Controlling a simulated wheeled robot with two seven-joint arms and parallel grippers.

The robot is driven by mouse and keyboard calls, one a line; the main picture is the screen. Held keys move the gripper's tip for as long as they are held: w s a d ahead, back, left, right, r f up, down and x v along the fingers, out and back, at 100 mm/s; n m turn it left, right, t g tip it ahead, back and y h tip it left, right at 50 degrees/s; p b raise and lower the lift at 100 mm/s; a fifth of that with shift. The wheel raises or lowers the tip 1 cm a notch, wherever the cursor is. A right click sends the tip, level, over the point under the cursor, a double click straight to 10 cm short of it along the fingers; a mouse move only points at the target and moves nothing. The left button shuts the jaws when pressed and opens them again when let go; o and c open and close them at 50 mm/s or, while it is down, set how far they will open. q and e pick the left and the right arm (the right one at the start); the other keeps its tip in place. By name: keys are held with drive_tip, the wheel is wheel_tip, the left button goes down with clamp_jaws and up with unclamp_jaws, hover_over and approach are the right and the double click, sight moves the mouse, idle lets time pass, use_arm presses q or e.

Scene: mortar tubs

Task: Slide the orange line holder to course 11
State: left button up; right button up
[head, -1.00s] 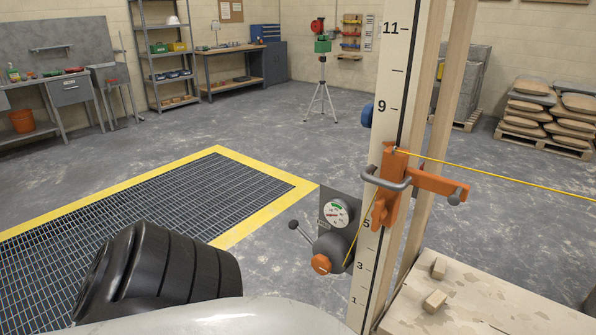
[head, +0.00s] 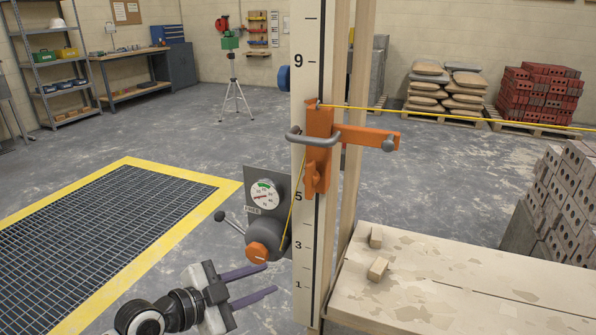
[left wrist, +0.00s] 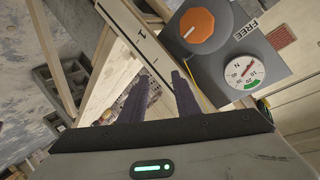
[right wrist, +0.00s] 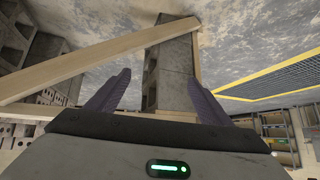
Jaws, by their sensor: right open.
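The orange line holder (head: 319,150) sits on the white numbered staff (head: 303,222), with its lower end near the 5. It covers the marks between 5 and 9; the 11 is outside the head view. A grey loop handle (head: 312,138) crosses its front, and an orange arm reaches right. My left gripper (head: 268,279) is open and empty, low and left of the staff, below the orange knob (head: 257,252) and well below the holder. The left wrist view shows its fingers (left wrist: 161,78) apart near the staff's foot. My right gripper (right wrist: 160,80) is open and empty, seen only by its own camera.
A yellow line (head: 450,114) runs right from the holder. A wooden platform (head: 460,290) with two small blocks lies right; bricks (head: 570,205) stand beyond it.

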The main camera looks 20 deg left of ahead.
use_arm(q)
drive_tip(key=w+a+r+m+t+h+b, duration=0.1)
drive_tip(key=w+r+m+h+b, duration=0.1)
drive_tip(key=r+m, duration=0.35)
drive_tip(key=w+r+m+h+b, duration=0.1)
drive_tip(key=r+m+h+b, duration=0.1)
drive_tip(key=r, duration=0.7)
drive_tip(key=m+h+b, duration=0.2)
drive_tip(key=m+h, duration=0.2)
drive_tip(key=m, duration=0.6)
approach(299, 140)
drive_tip(key=x, duration=0.2)
drive_tip(key=shift+n, duration=0.25)
drive_tip(key=p+x, duration=0.4)
drive_tip(key=x, duration=0.4)
drive_tip(key=shift+w+d, duration=0.4)
use_arm(e)
drive_tip(key=shift+w+a+f, duration=0.25)
drive_tip(key=shift+f, duration=0.25)
drive_tip(key=shift+w+a+f, duration=0.2)
drive_tip(key=shift+a+f, duration=0.05)
drive_tip(key=shift+f, duration=0.25)
use_arm(q)
drive_tip(key=shift+c, duration=0.4)
clamp_jaws()
use_arm(e)
drive_tip(key=shift+s, duration=0.1)
